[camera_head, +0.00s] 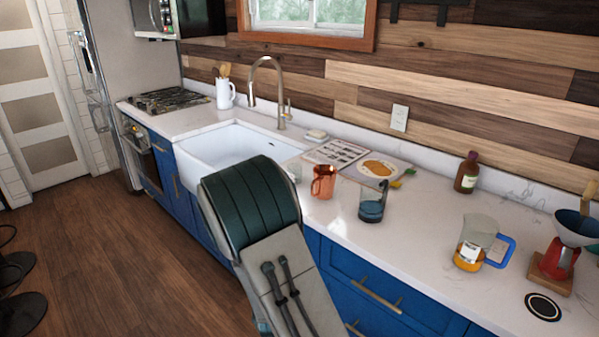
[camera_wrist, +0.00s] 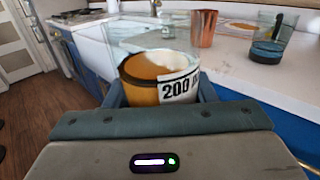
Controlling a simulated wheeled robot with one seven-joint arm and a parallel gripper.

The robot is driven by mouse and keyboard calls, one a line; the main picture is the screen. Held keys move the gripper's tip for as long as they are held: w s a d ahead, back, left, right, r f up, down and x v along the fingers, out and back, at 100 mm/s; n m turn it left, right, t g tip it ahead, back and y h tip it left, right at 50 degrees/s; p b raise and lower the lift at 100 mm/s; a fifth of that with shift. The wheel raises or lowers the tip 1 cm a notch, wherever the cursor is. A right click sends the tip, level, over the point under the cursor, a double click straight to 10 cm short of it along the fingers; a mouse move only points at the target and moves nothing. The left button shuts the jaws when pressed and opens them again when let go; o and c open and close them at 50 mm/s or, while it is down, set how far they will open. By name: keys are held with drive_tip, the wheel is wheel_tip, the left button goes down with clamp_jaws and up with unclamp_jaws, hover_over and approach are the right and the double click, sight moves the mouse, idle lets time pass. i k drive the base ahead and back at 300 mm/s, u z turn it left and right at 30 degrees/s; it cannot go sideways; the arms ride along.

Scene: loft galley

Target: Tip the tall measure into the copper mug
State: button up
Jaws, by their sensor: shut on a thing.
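My gripper (camera_wrist: 160,95) is shut on a clear measure (camera_wrist: 178,88) with amber liquid low in it and a white label reading "200". It looks roughly upright in the wrist view. In the head view my arm hides the gripper and most of the measure; a bit of clear glass (camera_head: 295,170) shows just past the arm, perhaps its top. The copper mug (camera_head: 323,182) stands upright on the counter, right of that glass. In the wrist view the mug (camera_wrist: 203,28) is beyond the measure and to its right, apart from it. The mug's inside is hidden.
A blue-based glass (camera_head: 372,205) stands right of the mug. An open book (camera_head: 358,160) lies behind. A blue-handled jug (camera_head: 480,243), a brown bottle (camera_head: 466,174) and a red dripper stand (camera_head: 555,258) are further right. The white sink (camera_head: 235,148) is left. The front counter between glass and jug is clear.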

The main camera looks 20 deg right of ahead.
sight(324, 181)
drive_tip(key=u, duration=1.35)
drive_tip(key=i, duration=2.4)
drive_tip(key=z, duration=1.8)
